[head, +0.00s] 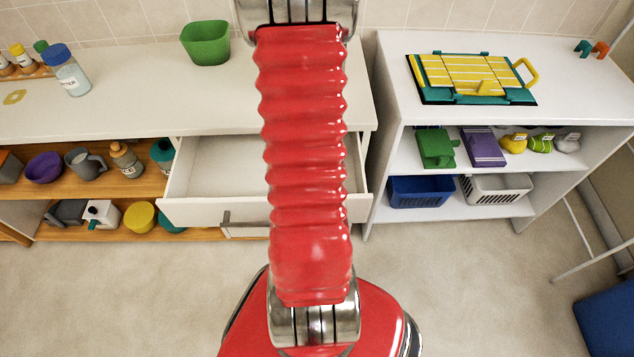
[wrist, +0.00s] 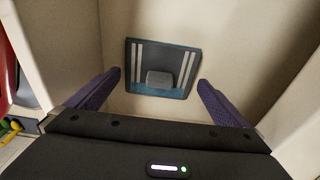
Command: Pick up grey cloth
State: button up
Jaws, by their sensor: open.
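My gripper (wrist: 159,79) shows in the wrist view with its two purple fingers wide apart and nothing between them. Beyond the fingertips a flat dark grey piece with white stripes and a blue-teal edge, seemingly the grey cloth (wrist: 136,62), lies on a pale surface. A lighter grey raised block or tab is at its middle. The cloth lies roughly centred between the fingers, apart from them. In the head view my red arm hides the gripper and part of the open white drawer (head: 218,168); the cloth does not show there.
Pale walls (wrist: 53,45) rise close on both sides in the wrist view. In the head view a green pot (head: 205,43) and a bottle (head: 68,72) stand on the left counter. A yellow and teal tray (head: 470,77) lies on the right cupboard. Shelves below hold several items.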

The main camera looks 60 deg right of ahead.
jog(key=shift+s+f, duration=0.1)
jog(key=shift+f, duration=0.7)
jog(key=c, duration=0.7)
